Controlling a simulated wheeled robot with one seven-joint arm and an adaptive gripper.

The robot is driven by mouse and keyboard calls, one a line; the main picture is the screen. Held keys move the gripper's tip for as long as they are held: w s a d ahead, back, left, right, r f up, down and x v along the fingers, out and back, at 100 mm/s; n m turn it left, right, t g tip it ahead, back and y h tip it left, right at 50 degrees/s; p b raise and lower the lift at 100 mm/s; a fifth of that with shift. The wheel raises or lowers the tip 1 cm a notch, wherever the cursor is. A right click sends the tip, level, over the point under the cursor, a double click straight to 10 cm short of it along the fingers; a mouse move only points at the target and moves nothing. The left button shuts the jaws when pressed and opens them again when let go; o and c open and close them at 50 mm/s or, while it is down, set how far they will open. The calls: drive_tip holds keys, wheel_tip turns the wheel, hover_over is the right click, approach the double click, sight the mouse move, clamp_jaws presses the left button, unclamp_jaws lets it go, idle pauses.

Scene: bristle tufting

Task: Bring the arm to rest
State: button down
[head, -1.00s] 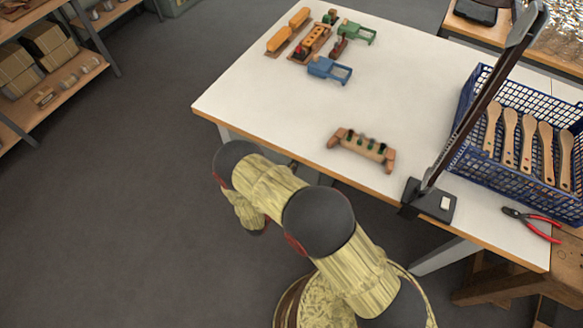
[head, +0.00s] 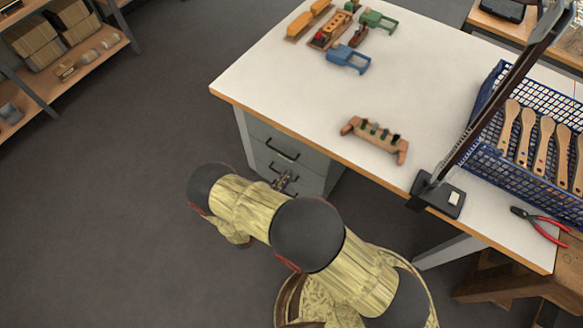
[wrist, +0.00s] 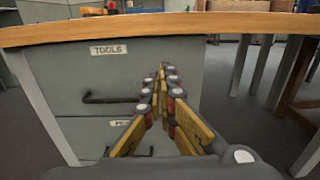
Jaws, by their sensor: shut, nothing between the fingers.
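My gripper (wrist: 162,72) is shut and empty in the wrist view, its yellow and dark fingers meeting in front of a grey drawer cabinet (wrist: 70,75) labelled "TOOLS". It is below the level of the wooden table edge and appears apart from the drawers. In the head view my gripper (head: 285,180) is small, partly hidden behind my arm, beside the cabinet's drawer fronts. My arm is folded low in front of the white worktable (head: 270,70), over open floor.
On the table are a wooden holder with dark pegs (head: 375,138), a blue part (head: 347,59), a green part (head: 378,20), a blue crate of brush handles (head: 487,165), red pliers (head: 540,226) and a lamp base (head: 437,194). Floor to the left is clear.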

drive_tip(key=shift+s+a, duration=0.15)
drive_tip(key=shift+s, duration=0.1)
